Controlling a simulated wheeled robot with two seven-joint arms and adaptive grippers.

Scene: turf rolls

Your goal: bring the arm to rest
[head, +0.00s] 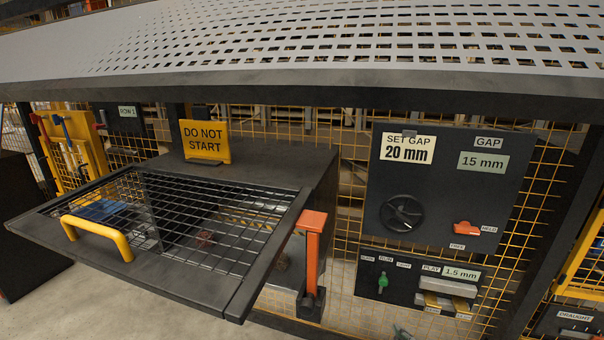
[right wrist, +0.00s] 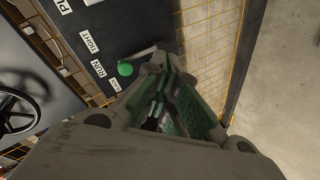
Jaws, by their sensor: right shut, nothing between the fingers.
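The same green lever (head: 382,283) stands on the lower panel in the head view. From these frames I cannot tell whether the fingertips touch it. Most of my right arm is out of the head view. My left gripper is not in view.
The gap panel (head: 440,190) has a black handwheel (head: 402,213) and an orange switch (head: 466,229). A mesh guard with a yellow handle (head: 98,232), an orange lever (head: 312,250) and a DO NOT START sign (head: 206,138) are left. Yellow mesh fencing (head: 345,215) surrounds the panels.

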